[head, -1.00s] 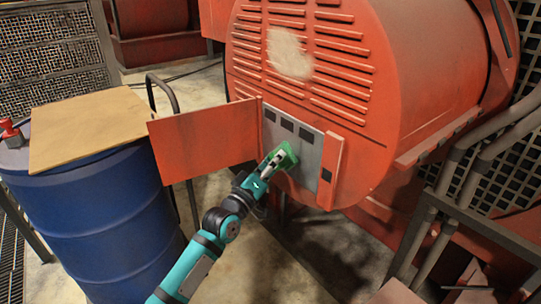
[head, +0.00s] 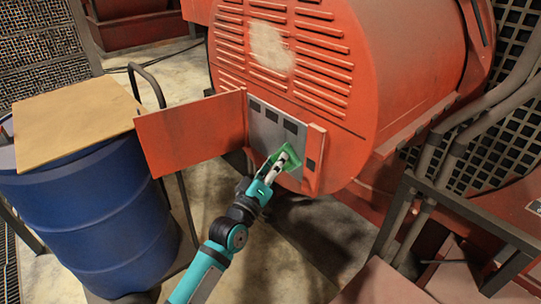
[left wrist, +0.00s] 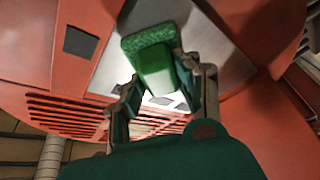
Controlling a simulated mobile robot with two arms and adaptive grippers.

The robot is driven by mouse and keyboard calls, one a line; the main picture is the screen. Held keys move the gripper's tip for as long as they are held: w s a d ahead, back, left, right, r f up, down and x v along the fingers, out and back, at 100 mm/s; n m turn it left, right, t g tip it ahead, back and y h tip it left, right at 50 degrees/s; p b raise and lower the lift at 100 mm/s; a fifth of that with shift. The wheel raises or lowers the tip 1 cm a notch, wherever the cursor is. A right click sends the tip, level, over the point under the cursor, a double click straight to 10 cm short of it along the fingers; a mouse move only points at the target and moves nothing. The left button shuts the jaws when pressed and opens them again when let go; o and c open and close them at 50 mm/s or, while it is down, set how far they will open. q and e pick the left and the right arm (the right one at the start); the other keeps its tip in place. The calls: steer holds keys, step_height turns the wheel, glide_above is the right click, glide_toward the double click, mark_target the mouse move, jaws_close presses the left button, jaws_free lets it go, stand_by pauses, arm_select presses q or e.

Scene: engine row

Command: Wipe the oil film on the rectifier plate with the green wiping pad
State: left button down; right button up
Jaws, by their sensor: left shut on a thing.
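The green wiping pad (head: 288,157) is held in my left gripper (head: 281,161), in front of the lower part of the grey rectifier plate (head: 263,127). In the left wrist view the fingers (left wrist: 160,100) are shut on the pad's block (left wrist: 157,72), with its fuzzy green face (left wrist: 150,38) toward the plate (left wrist: 212,48). The pad is at or very near the plate; I cannot tell if it touches. The plate has several dark squares along its top. I cannot make out the oil film. My right gripper is not in view.
The plate sits in an opening of the red machine housing (head: 390,70), with an open red door (head: 190,133) on its left. A blue drum (head: 90,220) with a wooden board (head: 75,125) stands at left. Grey railings (head: 455,150) are at right.

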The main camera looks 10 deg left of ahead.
arm_select(q)
steer(key=shift+s+d, duration=0.15)
steer(key=shift+w+a+f+b, duration=0.1)
steer(key=shift+w+a+b, duration=0.2)
steer(key=shift+w+a, duration=0.2)
steer(key=shift+w+a+b, duration=0.5)
steer(key=shift+w+a, duration=0.2)
steer(key=shift+a, duration=0.25)
steer(key=shift+w+a+b, duration=0.85)
steer(key=shift+a+b, duration=0.1)
steer(key=shift+a, duration=0.1)
steer(key=shift+w+a, duration=0.25)
steer(key=shift+a, duration=0.05)
steer(key=shift+w+a+b, duration=0.9)
steer(key=shift+a+b, duration=0.25)
steer(key=shift+b, duration=0.15)
steer(key=shift+w+a, duration=0.15)
steer(key=shift+a, duration=0.1)
